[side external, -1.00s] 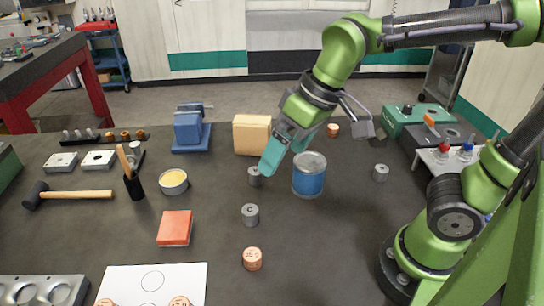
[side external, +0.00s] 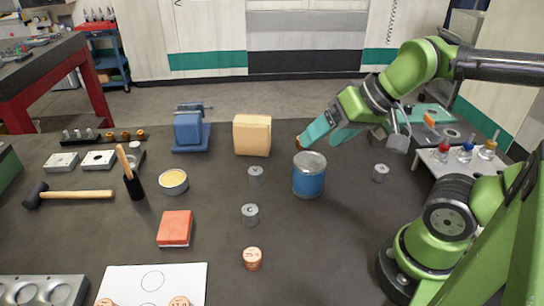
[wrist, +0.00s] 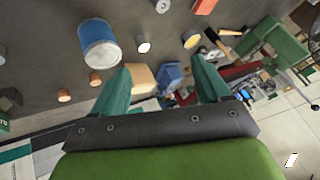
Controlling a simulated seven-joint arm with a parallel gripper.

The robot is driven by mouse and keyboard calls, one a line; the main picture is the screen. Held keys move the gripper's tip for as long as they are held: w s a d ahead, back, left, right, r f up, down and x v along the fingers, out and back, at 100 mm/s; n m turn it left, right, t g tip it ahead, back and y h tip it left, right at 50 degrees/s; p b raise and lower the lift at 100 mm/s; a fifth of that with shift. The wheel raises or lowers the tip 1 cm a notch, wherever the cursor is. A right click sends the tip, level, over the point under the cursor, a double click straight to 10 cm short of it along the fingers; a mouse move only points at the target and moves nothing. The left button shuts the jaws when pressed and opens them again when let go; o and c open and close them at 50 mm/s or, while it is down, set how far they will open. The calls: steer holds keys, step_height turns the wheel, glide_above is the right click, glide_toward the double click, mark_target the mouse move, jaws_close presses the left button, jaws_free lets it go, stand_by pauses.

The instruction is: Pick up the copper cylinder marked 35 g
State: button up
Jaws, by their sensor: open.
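A copper cylinder (side external: 252,258) stands on the dark table at the front, its top marking seeming to read 35 g. My gripper (side external: 318,142) is open and empty, tilted down to the left behind the blue can, well away from that cylinder. In the wrist view my gripper (wrist: 162,78) shows its two teal fingers spread. Two other copper cylinders show in the wrist view, one near the blue can (wrist: 95,78) and one farther left (wrist: 64,95); their markings are unreadable. More copper cylinders stand on the white sheet, one seeming to read 17 g (side external: 180,301).
The blue can (side external: 308,178) stands between my gripper and the front cylinder. Grey cylinders (side external: 250,214) (side external: 255,176) (side external: 381,172) stand nearby. A red block (side external: 174,228), a yellow-filled cup (side external: 173,182) and a tan block (side external: 252,135) are left.

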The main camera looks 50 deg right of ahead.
steer(key=n+g+h, duration=0.2)
steer(key=g, duration=0.5)
glide_above(252, 254)
steer(key=s, duration=0.1)
step_height(252, 254, down, 18)
steer(key=shift+d+f, duration=0.1)
steer(key=shift+f, duration=0.05)
steer(key=shift+w+f, duration=0.15)
steer(key=shift+f, duration=0.85)
steer(key=shift+w+f, duration=0.2)
steer(key=shift+f, duration=0.75)
steer(key=shift+w+f, duration=0.15)
steer(key=shift+f, duration=0.85)
steer(key=shift+c, duration=0.5)
steer(key=shift+r, duration=0.1)
jaws_close()
